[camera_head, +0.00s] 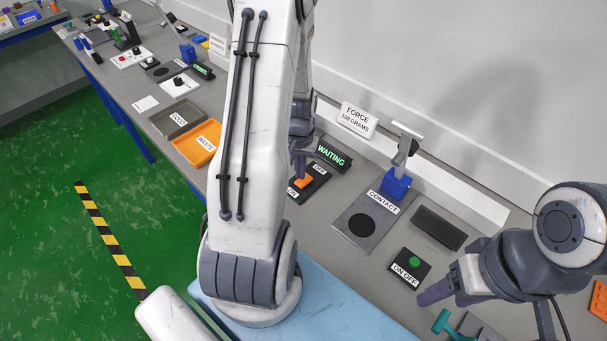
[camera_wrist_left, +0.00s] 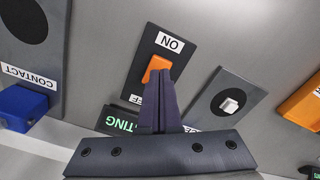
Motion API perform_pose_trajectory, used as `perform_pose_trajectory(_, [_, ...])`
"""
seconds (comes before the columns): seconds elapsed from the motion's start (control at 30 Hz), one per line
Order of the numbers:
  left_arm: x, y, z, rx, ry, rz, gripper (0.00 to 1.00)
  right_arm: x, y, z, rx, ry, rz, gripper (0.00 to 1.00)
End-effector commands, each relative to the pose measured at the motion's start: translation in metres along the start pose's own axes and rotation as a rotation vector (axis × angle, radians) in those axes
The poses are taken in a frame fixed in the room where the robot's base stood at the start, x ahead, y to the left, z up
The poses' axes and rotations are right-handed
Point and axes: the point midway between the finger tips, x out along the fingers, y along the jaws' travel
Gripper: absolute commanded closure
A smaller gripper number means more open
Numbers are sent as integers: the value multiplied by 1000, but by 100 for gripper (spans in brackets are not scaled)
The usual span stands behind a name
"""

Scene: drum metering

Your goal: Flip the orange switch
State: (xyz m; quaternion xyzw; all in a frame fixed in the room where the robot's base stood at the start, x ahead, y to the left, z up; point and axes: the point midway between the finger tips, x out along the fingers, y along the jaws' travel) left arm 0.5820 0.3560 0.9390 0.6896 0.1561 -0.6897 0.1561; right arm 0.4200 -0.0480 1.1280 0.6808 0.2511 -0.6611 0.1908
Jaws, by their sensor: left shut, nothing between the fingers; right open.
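The orange switch (camera_head: 303,183) sits on a dark plate with ON and OFF labels, left of the contact station in the head view. In the left wrist view the orange switch (camera_wrist_left: 156,68) lies just beyond my fingertips, between the ON label and a partly hidden OFF label. My left gripper (camera_head: 299,168) is shut and empty, with its tips at the switch. In the left wrist view its fingers (camera_wrist_left: 164,80) overlap the edge of the switch; I cannot tell if they touch it. My right gripper (camera_head: 436,292) is open and empty near the green button.
A WAITING display (camera_head: 333,156) stands behind the switch. The contact station (camera_head: 358,240) and a green ON OFF button box (camera_head: 410,266) lie to the right. An orange WASTE tray (camera_head: 198,143) is to the left. A teal object (camera_head: 443,322) lies below my right gripper.

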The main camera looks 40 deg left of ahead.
Motion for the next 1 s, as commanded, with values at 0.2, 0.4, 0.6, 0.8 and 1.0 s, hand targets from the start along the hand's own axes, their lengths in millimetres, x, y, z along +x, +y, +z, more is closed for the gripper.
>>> perform_pose_trajectory(0.2, [-22, 0, 0, 0, 0, 0, 100, -20, -1, -1, 1, 0, 0, 40])
perform_pose_trajectory(0.4, [-38, 0, 0, 0, 0, 0, 100, -34, -2, -2, 2, 0, 0, 40])
perform_pose_trajectory(0.6, [-48, 0, 0, 0, 0, 0, 100, -42, -3, -2, 2, 0, 0, 40])
perform_pose_trajectory(0.8, [-46, 0, 0, 0, 0, 0, 100, -40, -3, -2, 2, 0, 0, 40])
perform_pose_trajectory(1.0, [-46, 0, 0, 0, 0, 0, 100, -40, -3, -2, 2, 0, 0, 40])
